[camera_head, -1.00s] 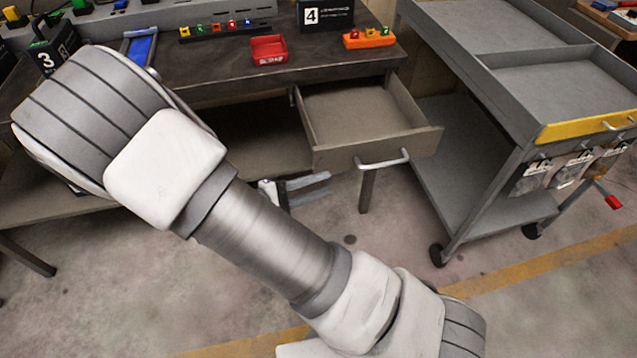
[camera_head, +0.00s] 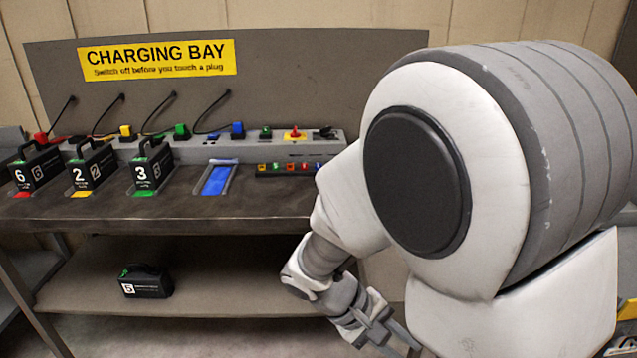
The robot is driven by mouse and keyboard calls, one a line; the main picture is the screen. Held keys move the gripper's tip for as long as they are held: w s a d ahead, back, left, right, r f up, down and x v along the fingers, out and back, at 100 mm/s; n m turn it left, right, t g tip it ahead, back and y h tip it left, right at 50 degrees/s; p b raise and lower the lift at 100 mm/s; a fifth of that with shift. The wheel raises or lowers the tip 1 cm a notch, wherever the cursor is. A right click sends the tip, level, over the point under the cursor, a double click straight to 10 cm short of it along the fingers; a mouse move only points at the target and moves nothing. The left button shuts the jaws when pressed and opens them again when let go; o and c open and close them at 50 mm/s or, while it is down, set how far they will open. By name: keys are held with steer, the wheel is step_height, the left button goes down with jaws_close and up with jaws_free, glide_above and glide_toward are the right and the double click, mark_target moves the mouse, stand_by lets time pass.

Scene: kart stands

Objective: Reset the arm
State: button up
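My arm fills the right side of the view, with its large white and grey upper joint close to the camera. The forearm bends down and left, then turns toward the lower middle. My gripper (camera_head: 398,338) is small at the bottom, in front of the bench's lower right part and below the top. Part of the arm is hidden behind the big joint. I see nothing held between the fingers, but their spacing is too small to tell.
A bench (camera_head: 110,212) carries black batteries numbered 6 (camera_head: 38,172), 2 (camera_head: 92,168) and 3 (camera_head: 152,168), plus an empty blue slot (camera_head: 216,181). Battery 5 (camera_head: 147,284) lies on the lower shelf (camera_head: 215,290). A charging panel (camera_head: 270,75) stands behind. The drawer is out of sight.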

steer(key=s+r+m+t+y+p, duration=0.2)
steer(key=r+p, duration=0.5)
steer(key=r, duration=0.7)
steer(key=s+r+m+t+y+p, duration=0.2)
steer(key=s+r+t+y+p, duration=0.2)
steer(key=r, duration=1.1)
steer(key=s+y+p, duration=0.1)
steer(key=y+p, duration=0.1)
steer(key=p, duration=0.1)
steer(key=shift+m, duration=0.4)
